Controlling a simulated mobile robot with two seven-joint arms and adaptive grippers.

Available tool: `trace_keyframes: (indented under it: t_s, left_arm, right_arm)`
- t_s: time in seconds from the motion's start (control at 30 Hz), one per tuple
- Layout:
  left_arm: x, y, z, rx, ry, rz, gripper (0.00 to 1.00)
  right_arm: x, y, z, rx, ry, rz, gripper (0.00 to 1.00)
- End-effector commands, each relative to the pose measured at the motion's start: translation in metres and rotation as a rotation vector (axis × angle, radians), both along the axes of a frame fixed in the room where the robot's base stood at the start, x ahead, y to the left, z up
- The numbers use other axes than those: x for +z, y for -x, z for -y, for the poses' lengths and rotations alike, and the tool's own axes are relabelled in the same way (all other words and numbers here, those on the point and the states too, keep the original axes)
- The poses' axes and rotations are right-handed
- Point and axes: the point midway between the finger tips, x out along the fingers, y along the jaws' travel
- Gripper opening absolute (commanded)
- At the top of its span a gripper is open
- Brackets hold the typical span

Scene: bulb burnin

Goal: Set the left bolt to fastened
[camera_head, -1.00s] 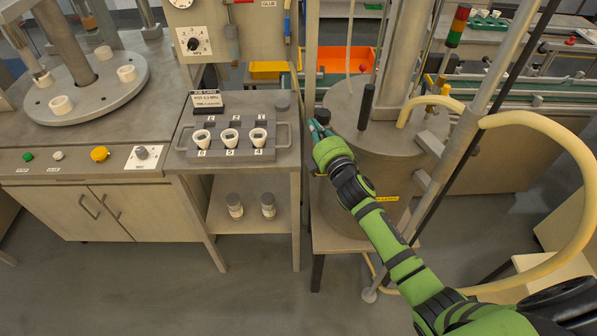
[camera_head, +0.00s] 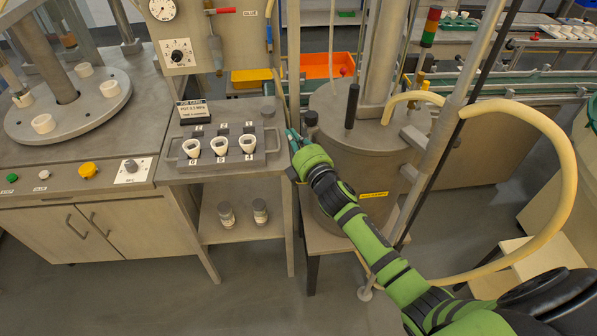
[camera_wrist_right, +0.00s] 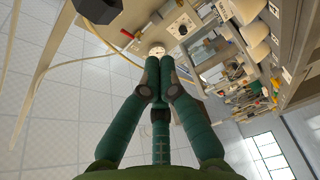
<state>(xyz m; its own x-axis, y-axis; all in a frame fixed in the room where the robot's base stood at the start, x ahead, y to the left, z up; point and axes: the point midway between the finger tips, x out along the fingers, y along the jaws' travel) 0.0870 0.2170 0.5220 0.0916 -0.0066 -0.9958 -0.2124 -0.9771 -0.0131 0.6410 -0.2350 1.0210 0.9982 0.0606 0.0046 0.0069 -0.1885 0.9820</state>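A short dark knob (camera_head: 311,118), which looks like the left bolt, sits at the left edge of the grey drum lid (camera_head: 385,130). The picture does not show clearly whether it is fastened. My right gripper (camera_head: 292,136) is just left of and below this knob, apart from it in the head view, between the drum and the tray stand. In the right wrist view its green fingers (camera_wrist_right: 159,65) are drawn together with nothing visible between them. A dark faceted piece (camera_wrist_right: 98,8) at the top of that view may be a bolt head. My left gripper is out of view.
A tall black handle (camera_head: 352,106) stands on the lid, beside a grey column and a thick beige hose (camera_head: 560,150). Left of the gripper, a grey tray (camera_head: 175,160) holds white cups.

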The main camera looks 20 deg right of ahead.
Motion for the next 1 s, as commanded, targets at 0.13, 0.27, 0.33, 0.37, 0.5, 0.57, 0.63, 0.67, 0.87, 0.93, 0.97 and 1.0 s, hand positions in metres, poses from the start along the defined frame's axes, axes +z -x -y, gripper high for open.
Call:
trace_keyframes:
  t_s: [0.13, 0.27, 0.33, 0.37, 0.5, 0.57, 0.63, 0.67, 0.87, 0.93, 0.97, 1.0]
  left_arm:
    - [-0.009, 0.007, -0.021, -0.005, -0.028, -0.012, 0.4]
    - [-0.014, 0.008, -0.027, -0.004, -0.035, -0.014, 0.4]
    - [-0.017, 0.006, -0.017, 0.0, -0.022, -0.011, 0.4]
    - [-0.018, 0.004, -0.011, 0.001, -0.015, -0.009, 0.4]
    - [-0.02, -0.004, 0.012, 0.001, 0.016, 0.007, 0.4]
    - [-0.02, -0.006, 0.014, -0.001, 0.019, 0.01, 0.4]
    - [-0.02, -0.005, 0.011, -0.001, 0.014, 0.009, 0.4]
    - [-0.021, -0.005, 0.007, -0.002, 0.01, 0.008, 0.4]
    - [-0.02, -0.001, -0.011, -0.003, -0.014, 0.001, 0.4]
    - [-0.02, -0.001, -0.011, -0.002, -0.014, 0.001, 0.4]
    - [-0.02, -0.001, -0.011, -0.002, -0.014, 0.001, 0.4]
    - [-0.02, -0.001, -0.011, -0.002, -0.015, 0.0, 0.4]
  right_arm:
    - [-0.005, 0.035, 0.002, 0.004, 0.002, -0.002, 0.0]
    - [-0.005, 0.06, 0.003, 0.003, 0.002, -0.002, 0.0]
    - [-0.004, 0.072, 0.004, 0.003, 0.002, -0.002, 0.0]
    - [-0.004, 0.076, 0.004, 0.003, 0.002, -0.002, 0.0]
    - [-0.002, 0.09, 0.005, 0.002, 0.0, -0.002, 0.0]
    - [-0.002, 0.093, 0.005, 0.002, 0.0, -0.001, 0.0]
    - [-0.002, 0.095, 0.005, 0.001, 0.0, -0.002, 0.0]
    - [-0.001, 0.096, 0.006, 0.001, 0.001, -0.002, 0.0]
    - [-0.001, 0.096, 0.006, 0.001, 0.001, -0.002, 0.0]
    - [-0.001, 0.095, 0.006, 0.001, 0.001, -0.001, 0.0]
    - [-0.001, 0.095, 0.006, 0.001, 0.001, -0.001, 0.0]
    - [-0.001, 0.095, 0.006, 0.001, 0.001, -0.001, 0.0]
